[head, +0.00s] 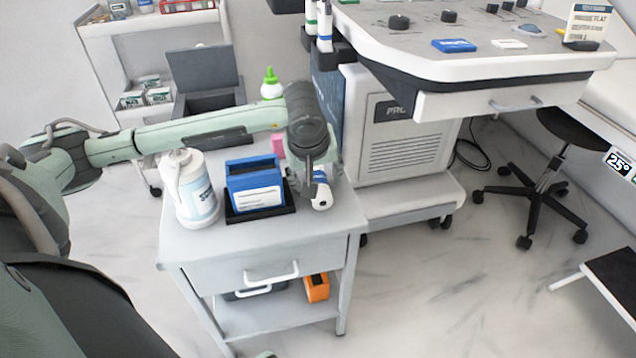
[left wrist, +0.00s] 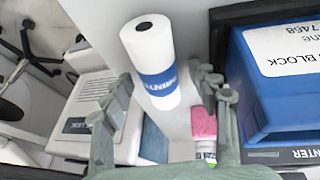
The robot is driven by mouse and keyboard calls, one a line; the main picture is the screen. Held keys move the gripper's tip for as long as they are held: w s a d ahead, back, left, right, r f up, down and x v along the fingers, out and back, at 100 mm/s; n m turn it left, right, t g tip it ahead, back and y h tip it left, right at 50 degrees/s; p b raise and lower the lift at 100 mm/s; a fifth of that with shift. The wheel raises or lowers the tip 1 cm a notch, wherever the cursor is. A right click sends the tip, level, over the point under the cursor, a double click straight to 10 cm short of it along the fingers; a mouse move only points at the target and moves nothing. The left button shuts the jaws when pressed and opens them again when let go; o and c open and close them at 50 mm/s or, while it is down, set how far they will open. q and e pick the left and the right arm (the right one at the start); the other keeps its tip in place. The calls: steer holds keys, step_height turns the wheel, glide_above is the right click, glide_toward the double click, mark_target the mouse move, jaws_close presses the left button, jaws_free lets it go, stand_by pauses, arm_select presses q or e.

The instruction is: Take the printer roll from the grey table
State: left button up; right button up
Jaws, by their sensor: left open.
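The printer roll (head: 321,197) is a white cylinder with a blue band, on the grey table (head: 225,245) near its right edge. In the head view my left gripper (head: 311,178) is over it and partly hides it. In the left wrist view the roll (left wrist: 150,52) shows its dark core hole, and its lower part lies between the spread fingers of my left gripper (left wrist: 160,98). The gripper is open; I cannot tell whether a finger touches the roll. My right gripper is not in view.
A blue block box (head: 254,187) in a black tray and a white pump bottle (head: 191,190) stand left of the roll. A pink item (head: 278,146) is close behind. A white machine (head: 405,130) stands to the right. The table's front is clear.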

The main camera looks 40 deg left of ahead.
arm_select(q)
steer(key=shift+f+b, duration=0.2)
steer(key=shift+b, duration=0.15)
stand_by(0.4)
steer(key=c, duration=1.4)
